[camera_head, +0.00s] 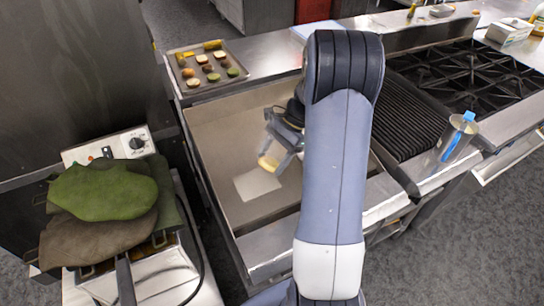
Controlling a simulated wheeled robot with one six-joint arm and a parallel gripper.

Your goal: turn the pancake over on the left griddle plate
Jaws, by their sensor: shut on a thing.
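The left griddle plate (220,127) is a wide, smooth, shallow steel surface with raised edges, left of the ribbed plate. My gripper (271,155) is over its middle, pointing down and tilted, partly behind my arm. It is shut on a small tan-yellow thing that looks like the pancake (267,164). Only a small part of it shows at the fingertips. I cannot tell whether it touches the plate. A pale square patch (258,184) shows on the plate just below; I cannot tell whether it is a flat object or a reflection.
A tray (184,84) of vegetable pieces sits on the back ledge. Green and brown pads (104,190) cover an appliance at the left.

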